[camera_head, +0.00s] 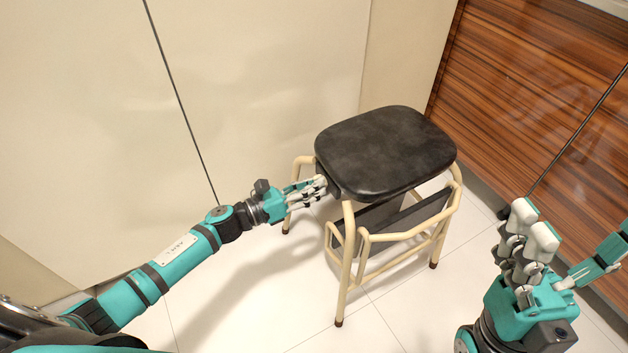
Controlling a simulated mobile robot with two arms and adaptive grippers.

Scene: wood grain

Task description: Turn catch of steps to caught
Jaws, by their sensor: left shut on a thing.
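The step stool has a black padded seat (385,150) on a cream tubular frame (347,265). Its dark steps (410,217) are tucked under the seat, inside the frame. A small dark catch (331,187) shows at the seat's near left corner, just below the edge. My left gripper (318,186) reaches in from the left and is shut on the catch; its fingers hide part of it, so its exact position is unclear. My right gripper (562,243) is at the lower right, fingers and thumb spread, empty and apart from the stool.
A plain cream panel wall (270,80) stands behind and left of the stool. Striped wood cabinet fronts (530,90) stand at the right. The pale tiled floor (420,310) is clear in front of the stool.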

